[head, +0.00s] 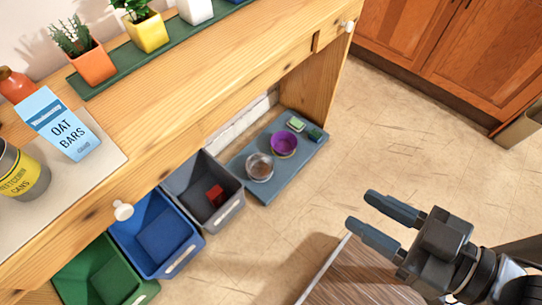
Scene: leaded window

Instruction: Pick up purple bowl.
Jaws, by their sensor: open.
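The purple bowl (284,145) sits upright on a blue-grey mat (262,188) on the floor, beside the wooden table's end. A clear bowl with brown contents (260,167) stands next to it on the same mat, at its lower left. My gripper (369,213) is at the lower right, its two dark fingers apart and pointing left. It is empty and well to the right of the purple bowl and nearer the camera.
A green sponge-like item (296,124) and a small dark green item (315,134) lie at the mat's far end. Grey (228,213), blue (192,243) and green bins stand left of the mat. The wooden table (215,85) rises above them. Tiled floor (375,140) is clear to the right.

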